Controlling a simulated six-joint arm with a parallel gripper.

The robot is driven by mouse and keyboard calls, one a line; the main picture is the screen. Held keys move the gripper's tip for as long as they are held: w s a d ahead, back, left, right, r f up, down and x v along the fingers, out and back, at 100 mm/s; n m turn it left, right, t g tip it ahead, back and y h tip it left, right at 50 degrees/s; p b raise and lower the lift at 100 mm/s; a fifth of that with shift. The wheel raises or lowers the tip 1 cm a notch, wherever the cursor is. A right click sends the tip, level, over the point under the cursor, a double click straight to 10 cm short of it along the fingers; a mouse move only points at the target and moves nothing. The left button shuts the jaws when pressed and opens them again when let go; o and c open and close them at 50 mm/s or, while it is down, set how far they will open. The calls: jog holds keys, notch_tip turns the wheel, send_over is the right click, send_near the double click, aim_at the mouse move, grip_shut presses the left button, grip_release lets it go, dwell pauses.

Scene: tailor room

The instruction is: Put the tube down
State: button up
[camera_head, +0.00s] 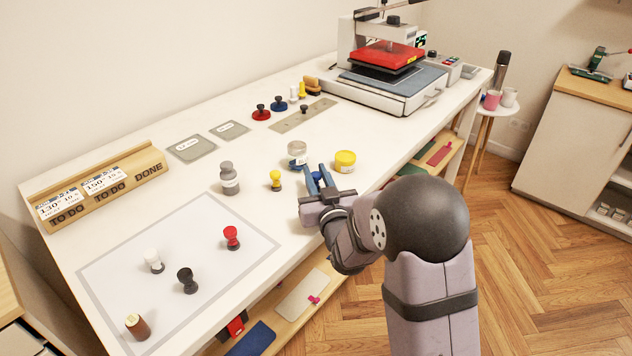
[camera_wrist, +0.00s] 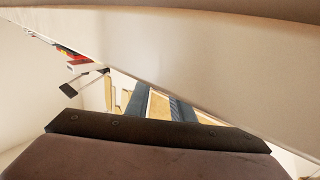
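I cannot make out anything that is clearly a tube in either view. My gripper (camera_head: 317,172) is low over the front part of the white worktable, with its two blue fingers apart and nothing visible between them. In the wrist view the fingers (camera_wrist: 158,104) also stand apart, with tan wood showing through the gap.
A wooden label rack (camera_head: 106,190) stands at left. A heat press (camera_head: 385,70) stands at the far end. Bare tabletop lies behind the jars.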

grip_shut()
notch_tip(320, 180, up, 11)
notch_tip(320, 180, up, 7)
send_over(316, 174)
jog(key=s, duration=0.2)
jog(key=s+d+r, duration=0.1)
jog(key=s+r, duration=0.2)
jog(key=s, duration=0.2)
jog(key=s+d+f+h+p, duration=0.1)
jog(key=s+d+f+p, duration=0.1)
jog(key=f+p, duration=0.3)
jog(key=s+d+f+m+h+p, duration=0.1)
jog(key=f+p, duration=0.4)
jog(key=f, duration=0.5)
jog(key=s+d+f+p, duration=0.4)
jog(key=d+f+p, duration=0.1)
jog(key=f, duration=0.2)
jog(key=shift+f+m+h, duration=0.25)
jog(key=shift+m+h, duration=0.15)
